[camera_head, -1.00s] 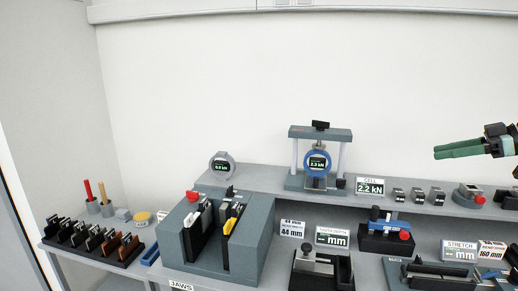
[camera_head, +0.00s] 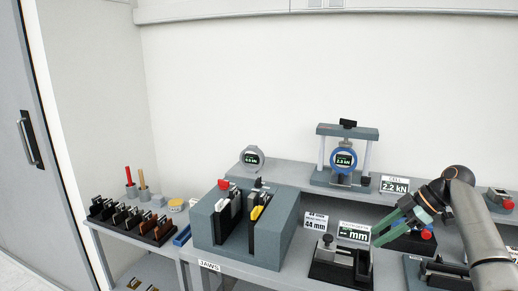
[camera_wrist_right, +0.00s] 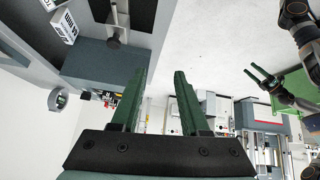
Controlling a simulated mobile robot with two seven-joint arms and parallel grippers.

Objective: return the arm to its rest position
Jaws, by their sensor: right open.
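My right gripper (camera_head: 376,232) shows in the head view, its arm coming in from the right. Its two green fingers are apart and point left and down, in front of the bench's right middle part. The right wrist view shows these fingers (camera_wrist_right: 160,85) spread with nothing between them. My left gripper (camera_wrist_right: 264,75) is not in the head view. It shows small at the right of the right wrist view, with two green fingers that look apart and empty. My right forearm hides part of the bench's right side in the head view.
A grey jaw block (camera_head: 282,222) stands on the bench, with a black-based fixture (camera_head: 325,270) to its right. A jaw rack (camera_head: 130,222) is at left. The air above the shelf is free.

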